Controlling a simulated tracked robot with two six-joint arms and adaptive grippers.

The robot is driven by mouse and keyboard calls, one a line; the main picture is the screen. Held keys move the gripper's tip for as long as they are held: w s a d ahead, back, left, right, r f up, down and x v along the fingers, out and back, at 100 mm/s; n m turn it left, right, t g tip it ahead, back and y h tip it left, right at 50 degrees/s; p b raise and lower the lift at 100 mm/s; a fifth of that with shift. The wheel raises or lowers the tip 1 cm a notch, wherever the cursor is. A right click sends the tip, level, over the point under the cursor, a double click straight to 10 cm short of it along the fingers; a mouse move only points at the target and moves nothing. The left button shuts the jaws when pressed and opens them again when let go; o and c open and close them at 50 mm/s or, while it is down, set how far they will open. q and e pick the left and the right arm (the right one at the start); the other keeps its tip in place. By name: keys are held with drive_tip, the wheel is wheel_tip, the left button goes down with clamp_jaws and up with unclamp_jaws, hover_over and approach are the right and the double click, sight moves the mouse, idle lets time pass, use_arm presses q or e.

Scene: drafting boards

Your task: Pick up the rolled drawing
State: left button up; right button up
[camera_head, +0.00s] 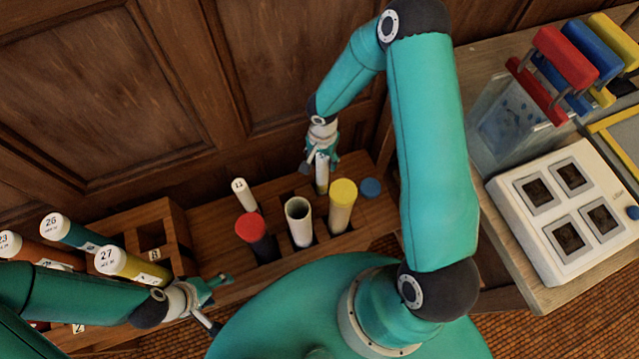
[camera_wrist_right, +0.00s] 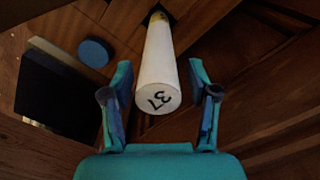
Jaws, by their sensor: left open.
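A white roll marked 37 (camera_wrist_right: 158,80) stands in a slot of the wooden rack. In the head view the same roll (camera_head: 321,174) rises beneath my right gripper (camera_head: 321,160). In the right wrist view my right gripper (camera_wrist_right: 160,100) is open, with one finger on each side of the roll's end and visible gaps between. My left gripper (camera_head: 216,304) is open and empty at the lower left, between the left box and the rack. Another white roll marked 11 (camera_head: 244,194) stands in the rack.
The rack (camera_head: 220,226) also holds a red-capped tube (camera_head: 252,230), an open white tube (camera_head: 300,222) and a yellow-capped tube (camera_head: 342,204). A blue cap (camera_head: 370,187) lies beside them. Numbered tubes fill a box at left; a panelled wall is behind.

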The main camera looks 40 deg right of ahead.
clamp_jaws()
drive_tip(key=shift+r, duration=0.15)
